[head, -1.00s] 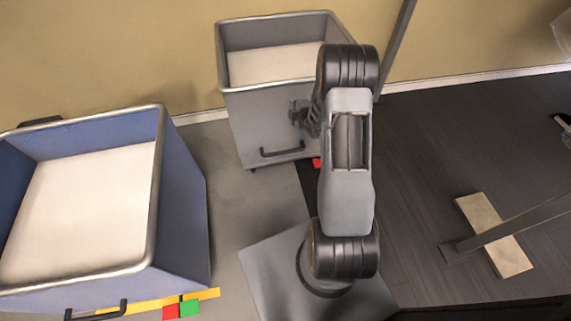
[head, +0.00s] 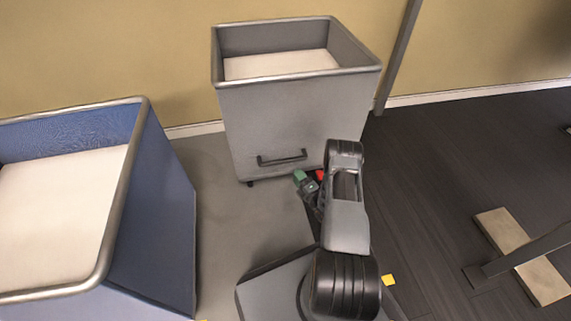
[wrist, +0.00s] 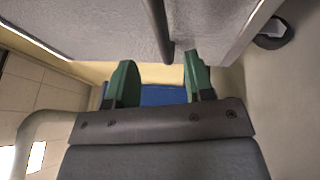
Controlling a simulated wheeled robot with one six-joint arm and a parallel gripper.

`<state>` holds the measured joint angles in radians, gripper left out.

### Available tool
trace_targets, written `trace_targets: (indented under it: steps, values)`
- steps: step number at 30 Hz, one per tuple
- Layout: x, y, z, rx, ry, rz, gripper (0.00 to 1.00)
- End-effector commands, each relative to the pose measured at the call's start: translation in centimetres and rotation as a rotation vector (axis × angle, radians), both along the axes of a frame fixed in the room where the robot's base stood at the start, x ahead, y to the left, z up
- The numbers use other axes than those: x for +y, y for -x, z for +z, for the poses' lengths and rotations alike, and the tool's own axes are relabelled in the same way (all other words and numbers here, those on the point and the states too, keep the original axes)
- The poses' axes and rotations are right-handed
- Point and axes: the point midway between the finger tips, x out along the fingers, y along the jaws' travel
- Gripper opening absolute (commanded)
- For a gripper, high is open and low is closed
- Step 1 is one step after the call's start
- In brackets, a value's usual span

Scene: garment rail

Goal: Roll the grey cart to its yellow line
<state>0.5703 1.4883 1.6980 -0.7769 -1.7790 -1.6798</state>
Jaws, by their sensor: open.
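The grey cart (head: 300,125) stands upright by the wall in the head view, with a pale inside and a dark bar handle (head: 282,158) low on its front. My gripper (head: 308,182) is just right of the handle, low at the cart's front, apart from the handle in that view. In the wrist view, my gripper (wrist: 161,80) is open, its green fingers apart and empty. A dark bar (wrist: 156,25), apparently the handle, runs along the grey cart face (wrist: 85,25) just beyond the fingertips. A small yellow patch (head: 388,280) shows on the floor by my base; I cannot tell whose line it is.
A blue cart (head: 165,220) stands at the left; blue also shows between the fingers in the wrist view (wrist: 160,95). A red marker (head: 320,175) is beside my gripper. A dark post (head: 398,55) and a wooden foot (head: 522,257) stand right. Grey floor lies between the carts.

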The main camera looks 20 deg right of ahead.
Motion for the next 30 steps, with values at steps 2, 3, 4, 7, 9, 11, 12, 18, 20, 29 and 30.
trace_targets:
  steps: [2, 3, 4, 7, 9, 11, 12, 18, 20, 29, 30]
  values:
    - [0.5, -1.6, 0.0, -0.003, 0.001, 0.004, 0.48]
    - [0.6, -2.4, 0.2, -0.002, 0.002, 0.003, 0.48]
    - [0.7, -2.9, 0.3, -0.002, 0.002, 0.004, 0.48]
    - [1.0, -4.7, 0.6, -0.002, 0.002, 0.003, 0.48]
    - [1.2, -5.7, 0.8, 0.000, 0.000, 0.002, 0.48]
    - [1.4, -6.5, 1.0, -0.002, 0.000, 0.001, 0.48]
    - [1.5, -7.0, 1.1, 0.000, 0.001, 0.001, 0.48]
    - [1.8, -8.5, 1.4, 0.002, -0.001, -0.001, 0.48]
    - [1.8, -8.8, 1.5, 0.001, -0.001, -0.001, 0.48]
    - [1.8, -9.0, 1.7, 0.002, -0.001, -0.001, 0.48]
    - [1.8, -9.0, 1.7, 0.002, -0.001, -0.001, 0.48]
